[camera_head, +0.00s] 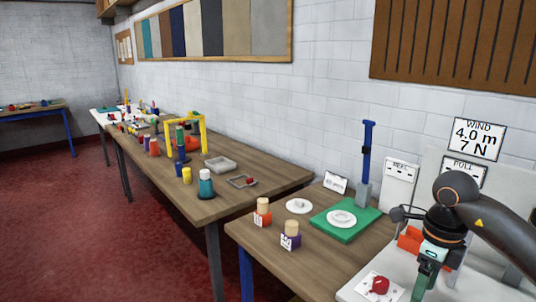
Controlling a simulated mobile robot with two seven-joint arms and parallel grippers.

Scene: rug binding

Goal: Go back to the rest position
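My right arm comes in from the right edge. Its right gripper (422,284) points down over the pale work surface at the lower right. From this angle the gap between its fingers does not show clearly. A small red object (380,285) lies on a white card just left of it, apart from it. My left gripper is not in view.
An orange-red object (411,240) sits behind the gripper. The near wooden table (262,238) holds a green mat (349,233) with a white ring, a blue upright post (367,150), and two small spool-topped blocks. A long cluttered table (263,178) stands farther left. Red floor (60,220) is clear.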

